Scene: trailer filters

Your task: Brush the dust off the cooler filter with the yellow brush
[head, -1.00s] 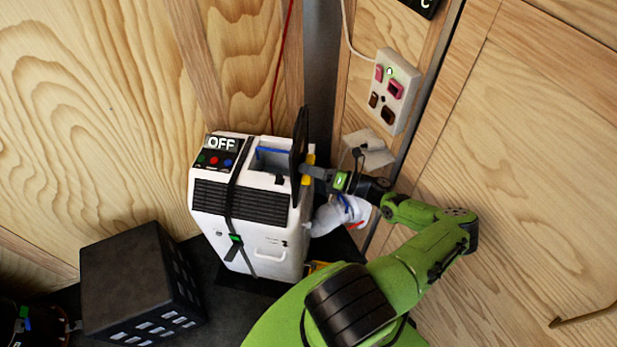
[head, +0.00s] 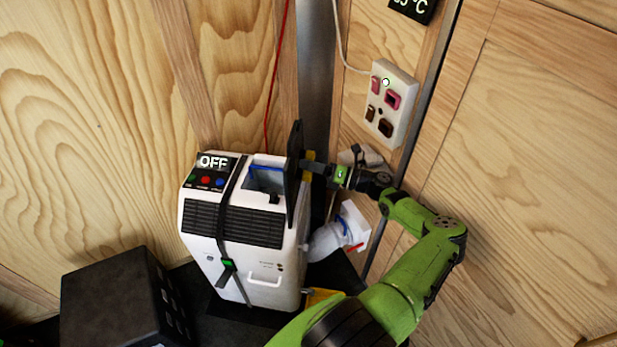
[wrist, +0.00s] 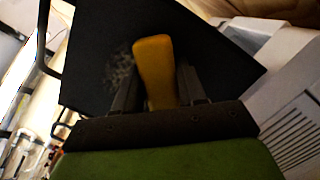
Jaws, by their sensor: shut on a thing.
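The white cooler (head: 240,265) stands upright with a black strap around it and an OFF label on top. The cooler filter (head: 294,175) is a flat black panel standing up at the cooler's top right. In the wrist view the filter (wrist: 95,35) carries a grey dust patch (wrist: 120,72) left of the brush. My gripper (head: 313,167) is at the filter's right side, shut on the yellow brush (wrist: 154,70). The brush lies in front of the filter's face; I cannot tell whether it touches. Its bristles are hidden, and only a little yellow shows in the head view.
A white socket panel (head: 388,104) hangs on the wall above my arm. A white hose (head: 335,238) leaves the cooler's right side below my gripper. A black box (head: 120,295) stands at lower left. Wooden walls close in behind and on the right.

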